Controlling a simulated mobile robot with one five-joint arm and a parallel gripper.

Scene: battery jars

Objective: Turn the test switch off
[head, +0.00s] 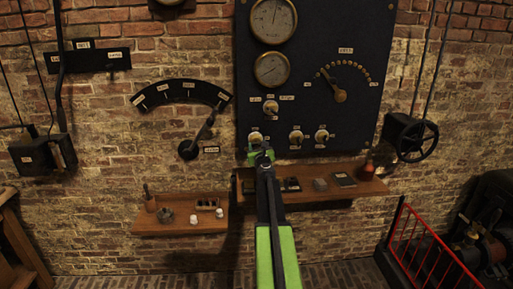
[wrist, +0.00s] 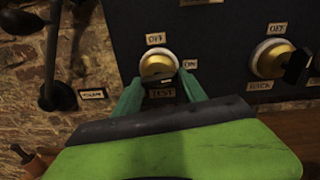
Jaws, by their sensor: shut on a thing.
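The test switch (wrist: 158,62) is a round brass knob on a white base, low on the dark panel. Its OFF label (wrist: 156,38) is above, its ON label (wrist: 190,64) at the right, and a TEST label (wrist: 162,93) below. My gripper (wrist: 161,86) has its green fingers on either side of the switch's lower part, shut on its dark handle. The handle is mostly hidden, so its exact angle is unclear. In the head view the switch (head: 256,136) shows just above my gripper (head: 260,152).
The BACK switch (wrist: 268,58), with a black handle, is close at the right. A lever (wrist: 55,92) is on the wall at the left. Below the panel, a wooden shelf (head: 365,188) carries several small items. A red railing (head: 425,240) stands at the lower right.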

